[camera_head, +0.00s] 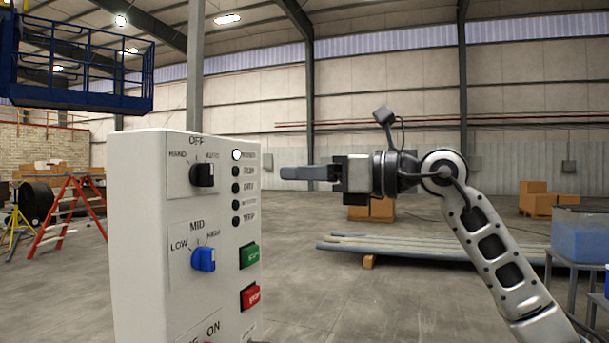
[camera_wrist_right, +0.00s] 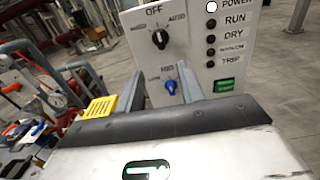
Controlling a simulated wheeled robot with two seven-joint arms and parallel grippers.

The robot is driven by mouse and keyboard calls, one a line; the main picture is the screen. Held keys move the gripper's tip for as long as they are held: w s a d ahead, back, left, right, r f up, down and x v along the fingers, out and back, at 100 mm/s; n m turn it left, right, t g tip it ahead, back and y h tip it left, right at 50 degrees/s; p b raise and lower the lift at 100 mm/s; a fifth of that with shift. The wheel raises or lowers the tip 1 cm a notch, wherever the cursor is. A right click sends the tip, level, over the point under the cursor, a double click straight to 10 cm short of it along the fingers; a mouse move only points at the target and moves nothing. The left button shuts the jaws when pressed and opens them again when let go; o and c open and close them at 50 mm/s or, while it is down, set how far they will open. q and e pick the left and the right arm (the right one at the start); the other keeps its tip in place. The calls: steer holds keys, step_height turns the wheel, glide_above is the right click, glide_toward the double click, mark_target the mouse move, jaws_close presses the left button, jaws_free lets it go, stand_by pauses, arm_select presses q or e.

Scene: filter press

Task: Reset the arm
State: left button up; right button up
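My right gripper (camera_head: 284,173) is held level to the right of the white control panel, its fingers pointing left. In the head view a small gap shows between its tips and the panel. In the right wrist view its two grey fingers (camera_wrist_right: 159,88) stand apart with nothing between them, and the panel (camera_wrist_right: 188,68) lies beyond. My left gripper is not in view.
The white control panel (camera_head: 137,240) carries a black knob (camera_head: 202,174), a blue knob (camera_head: 204,259), a green button (camera_head: 249,255) and a red button (camera_head: 250,297). The top lamp (camera_head: 236,155) is white. Long boards (camera_head: 400,247) lie behind my arm. Open floor lies between.

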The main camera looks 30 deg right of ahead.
steer(key=w+a+f+m+g+y, duration=0.1)
steer(key=a+f+m+y, duration=0.2)
steer(key=a+f, duration=0.35)
steer(key=a+f+m+g+y, duration=0.1)
steer(key=a+f+m+y, duration=0.25)
steer(key=f, duration=0.55)
steer(key=s+f+m+t+h, duration=0.3)
steer(key=f+m+t+h, duration=0.55)
steer(key=f+m, duration=1.4)
steer(key=s+a+f+m+g+h, duration=0.2)
steer(key=s+f+m+g, duration=0.3)
steer(key=s+f, duration=0.4)
steer(key=s+a+f+m+g+h, duration=0.2)
steer(key=s+f+m+g, duration=0.3)
steer(key=f, duration=0.7)
steer(key=s+m+h, duration=0.1)
steer(key=s+m, duration=0.1)
steer(key=s, duration=0.2)
steer(key=shift+a+f+h, duration=0.25)
steer(key=shift+a+h, duration=0.1)
steer(key=shift+h, duration=0.05)
steer(key=shift+o, duration=0.3)
